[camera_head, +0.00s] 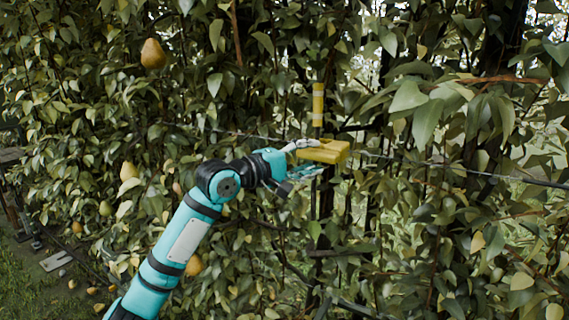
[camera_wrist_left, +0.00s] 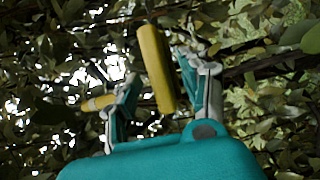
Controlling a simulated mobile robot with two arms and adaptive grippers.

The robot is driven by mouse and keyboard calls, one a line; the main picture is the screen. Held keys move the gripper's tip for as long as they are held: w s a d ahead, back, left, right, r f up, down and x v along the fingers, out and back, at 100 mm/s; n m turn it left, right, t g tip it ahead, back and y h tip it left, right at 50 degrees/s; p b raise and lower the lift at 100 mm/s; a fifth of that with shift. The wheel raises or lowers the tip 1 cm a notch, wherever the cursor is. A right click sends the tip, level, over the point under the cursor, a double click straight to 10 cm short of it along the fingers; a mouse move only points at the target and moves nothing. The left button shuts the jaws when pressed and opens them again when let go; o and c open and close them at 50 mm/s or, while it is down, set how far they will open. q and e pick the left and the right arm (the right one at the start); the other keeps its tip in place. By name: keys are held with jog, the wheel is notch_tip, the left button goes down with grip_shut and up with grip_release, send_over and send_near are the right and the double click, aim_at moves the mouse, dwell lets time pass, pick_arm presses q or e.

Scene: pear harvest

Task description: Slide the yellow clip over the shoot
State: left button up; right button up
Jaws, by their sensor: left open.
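The yellow clip (camera_head: 325,151) is a flat yellow block at the fingertips of my left gripper (camera_head: 308,158), just below the yellow-banded part of the upright shoot (camera_head: 318,104). In the left wrist view the clip (camera_wrist_left: 157,68) stands between the two spread fingers of the left gripper (camera_wrist_left: 160,78), closer to the right finger. The gripper is open; I cannot tell whether either finger touches the clip. The banded shoot piece (camera_wrist_left: 98,102) lies sideways in that view, partly behind the left finger. Whether the clip is around the shoot is unclear. My right gripper is not in view.
Dense leaves surround the arm. A wire (camera_head: 445,167) crosses behind the clip at about its height, and a brown branch (camera_head: 505,80) juts at the upper right. Several pears hang at the left, one of them (camera_head: 153,54) high up. Open grass (camera_head: 30,285) shows at the lower left.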

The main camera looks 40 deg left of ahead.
pick_arm(q)
jog(key=s+a, duration=0.2)
jog(key=s, duration=0.7)
jog(key=shift+s, duration=0.4)
